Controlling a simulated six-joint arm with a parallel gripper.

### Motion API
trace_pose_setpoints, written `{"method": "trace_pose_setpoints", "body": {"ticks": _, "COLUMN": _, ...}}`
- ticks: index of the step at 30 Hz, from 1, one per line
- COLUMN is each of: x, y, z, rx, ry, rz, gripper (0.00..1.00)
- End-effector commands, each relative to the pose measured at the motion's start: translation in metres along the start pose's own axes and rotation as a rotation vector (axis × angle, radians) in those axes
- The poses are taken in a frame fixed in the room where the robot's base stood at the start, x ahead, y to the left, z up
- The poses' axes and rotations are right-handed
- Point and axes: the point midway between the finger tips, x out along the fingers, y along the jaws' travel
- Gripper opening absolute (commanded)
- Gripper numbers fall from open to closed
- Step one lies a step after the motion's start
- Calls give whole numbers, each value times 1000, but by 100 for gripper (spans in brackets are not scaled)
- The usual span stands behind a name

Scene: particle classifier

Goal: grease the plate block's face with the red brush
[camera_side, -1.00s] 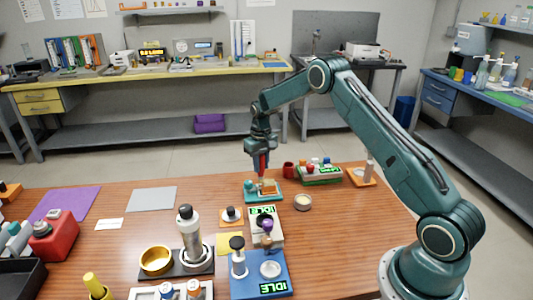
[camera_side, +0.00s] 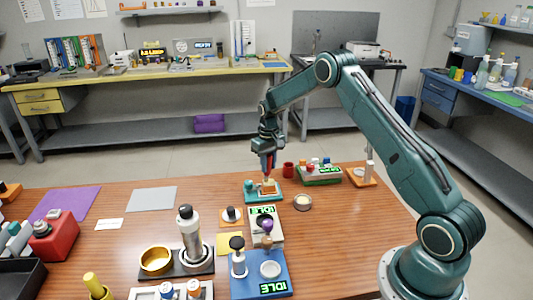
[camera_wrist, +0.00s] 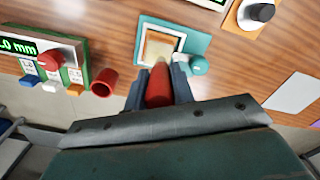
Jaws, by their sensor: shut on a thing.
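My gripper (camera_side: 267,158) is shut on the red brush (camera_wrist: 158,86), which points down between the two fingers. In the side view the brush (camera_side: 269,165) is just above the plate block (camera_side: 268,187). The block's tan face, with a pale frame, sits on a teal base (camera_side: 249,197). In the wrist view the face (camera_wrist: 160,46) lies just beyond the brush. The brush's tip is too small to tell whether it touches the face.
A red cup (camera_side: 288,170) and a green device (camera_side: 320,176) with coloured buttons stand right of the block. A small round dish (camera_side: 303,203) sits in front. A scale-like device marked IDLE (camera_side: 264,230) is nearer the camera. The table left of the block has clear room.

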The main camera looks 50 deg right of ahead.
Motion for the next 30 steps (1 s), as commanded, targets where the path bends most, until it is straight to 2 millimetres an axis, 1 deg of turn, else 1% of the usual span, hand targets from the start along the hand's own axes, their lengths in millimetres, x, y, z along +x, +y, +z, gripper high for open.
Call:
{"method": "trace_pose_setpoints", "body": {"ticks": 10, "x": 2, "y": -29, "z": -15, "rx": -4, "ry": 1, "rz": 0, "gripper": 0}}
{"method": "trace_pose_setpoints", "body": {"ticks": 19, "x": 7, "y": 0, "z": 0, "rx": 8, "ry": -4, "rz": 3, "gripper": 0}}
{"method": "trace_pose_setpoints", "body": {"ticks": 23, "x": 5, "y": 12, "z": 6, "rx": 12, "ry": -9, "rz": 3, "gripper": 0}}
{"method": "trace_pose_setpoints", "body": {"ticks": 26, "x": -2, "y": 20, "z": 11, "rx": 11, "ry": -8, "rz": 3, "gripper": 0}}
{"method": "trace_pose_setpoints", "body": {"ticks": 30, "x": -1, "y": 29, "z": 17, "rx": 7, "ry": -8, "rz": 1, "gripper": 0}}
